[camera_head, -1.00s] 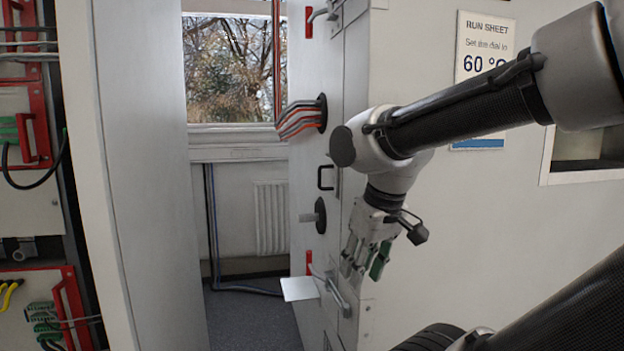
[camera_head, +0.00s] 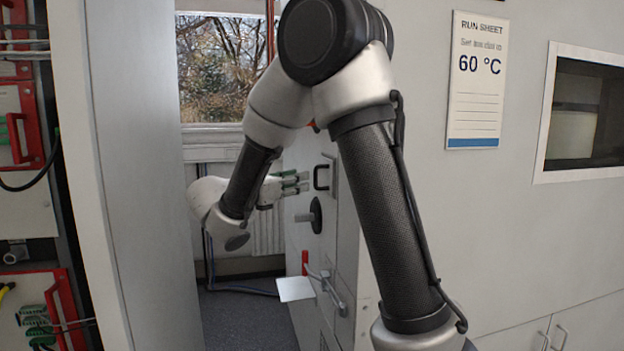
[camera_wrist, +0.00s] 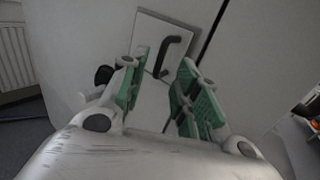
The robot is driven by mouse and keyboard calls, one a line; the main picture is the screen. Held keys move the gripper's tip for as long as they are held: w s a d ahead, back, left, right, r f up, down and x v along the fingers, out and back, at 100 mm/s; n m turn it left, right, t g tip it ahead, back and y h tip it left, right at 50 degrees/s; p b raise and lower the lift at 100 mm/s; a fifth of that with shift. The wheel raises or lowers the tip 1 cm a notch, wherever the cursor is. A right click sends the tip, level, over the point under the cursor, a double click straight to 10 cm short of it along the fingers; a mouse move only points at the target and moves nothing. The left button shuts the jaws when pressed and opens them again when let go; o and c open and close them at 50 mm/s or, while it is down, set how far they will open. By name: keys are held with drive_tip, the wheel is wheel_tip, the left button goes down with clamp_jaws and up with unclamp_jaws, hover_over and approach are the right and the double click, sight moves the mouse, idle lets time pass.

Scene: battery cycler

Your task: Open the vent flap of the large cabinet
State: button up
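The large cabinet (camera_head: 420,215) fills the middle and right of the head view. On its narrow side face is a small panel with a black bar handle (camera_head: 322,178), which looks like the vent flap. In the wrist view the square grey flap (camera_wrist: 190,24) lies flat against the cabinet, with its black handle (camera_wrist: 176,50) standing out. My gripper (camera_head: 304,181) is just left of the handle in the head view, pointing at it. In the wrist view my gripper (camera_wrist: 165,66) has its green-padded fingers apart, with the handle ahead between them. I cannot tell whether they touch it.
Below the flap, a black round knob (camera_head: 316,215), a red-tipped lever (camera_head: 305,262) and a white plate (camera_head: 295,289) stick out. A tall grey panel (camera_head: 135,180) stands left. A window and a radiator are behind. Floor shows in the gap.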

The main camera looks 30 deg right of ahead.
drive_tip(key=x, duration=0.6)
drive_tip(key=shift+d, duration=0.3)
drive_tip(key=shift+c, duration=0.4)
clamp_jaws()
